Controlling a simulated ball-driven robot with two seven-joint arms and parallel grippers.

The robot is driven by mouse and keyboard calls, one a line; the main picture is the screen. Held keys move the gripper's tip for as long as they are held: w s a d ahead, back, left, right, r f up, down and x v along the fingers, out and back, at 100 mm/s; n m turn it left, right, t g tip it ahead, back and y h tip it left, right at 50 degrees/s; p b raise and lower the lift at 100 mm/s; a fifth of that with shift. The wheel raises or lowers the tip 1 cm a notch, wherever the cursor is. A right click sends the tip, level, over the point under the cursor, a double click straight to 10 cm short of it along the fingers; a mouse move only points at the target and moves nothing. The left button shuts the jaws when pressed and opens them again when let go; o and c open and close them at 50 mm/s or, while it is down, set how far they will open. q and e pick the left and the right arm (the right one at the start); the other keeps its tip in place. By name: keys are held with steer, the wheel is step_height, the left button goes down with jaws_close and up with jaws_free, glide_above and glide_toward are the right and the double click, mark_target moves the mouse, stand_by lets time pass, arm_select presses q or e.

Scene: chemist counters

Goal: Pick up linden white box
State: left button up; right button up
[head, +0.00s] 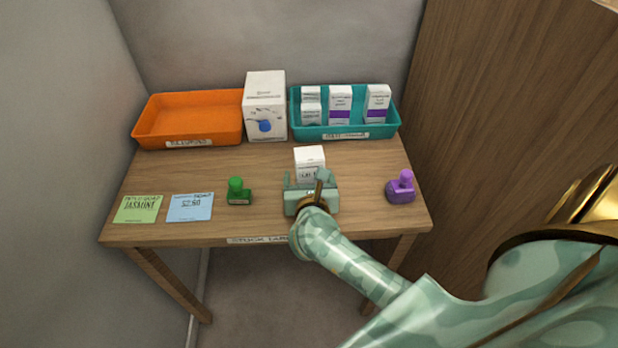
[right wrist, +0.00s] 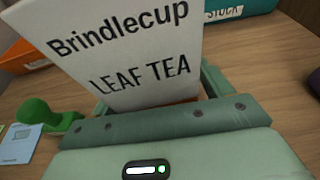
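A small white box (head: 310,157) stands upright on the wooden table, just beyond my right gripper (head: 312,184). In the right wrist view its near face (right wrist: 130,45) reads "Brindlecup LEAF TEA"; I see no word "linden" on it. My right gripper (right wrist: 158,100) is open, low over the table, with one finger on each side of the box's lower part. The fingers look wider apart than the box, and contact is not clear. Other white boxes with purple bands (head: 340,105) stand in the teal tray, their print too small to read. My left gripper is not in view.
The teal tray (head: 345,132) and an empty orange tray (head: 190,132) stand at the back, with a large white box (head: 265,105) between them. A green stamp (head: 238,192), a purple stamp (head: 401,187), a green note (head: 138,209) and a blue note (head: 190,207) lie nearer the front.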

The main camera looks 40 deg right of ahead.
steer(key=c, duration=1)
steer(key=shift+o, duration=0.2)
